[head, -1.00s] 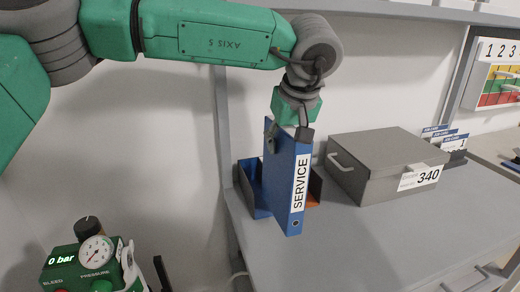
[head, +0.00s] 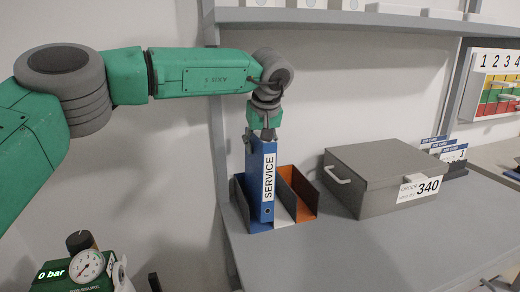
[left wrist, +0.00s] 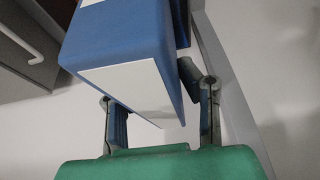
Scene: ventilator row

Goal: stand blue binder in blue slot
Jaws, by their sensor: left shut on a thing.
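The blue binder (head: 262,185) is upright, its white SERVICE label facing me. In the head view it is at the blue left compartment of a rack (head: 308,200), which also has a white middle and an orange right compartment. The binder's lower end overlaps the blue slot (head: 250,226); I cannot tell whether it rests on the slot floor. My left gripper (head: 266,134) is shut on the binder's top. In the left wrist view the binder (left wrist: 120,45) sits between the two fingers of the gripper (left wrist: 160,122). My right gripper is not in view.
A grey box (head: 375,178) labelled 340 stands right of the rack. A grey shelf (head: 330,17) runs above. A pressure gauge unit (head: 85,268) is at lower left. The grey bench (head: 350,250) is clear in front.

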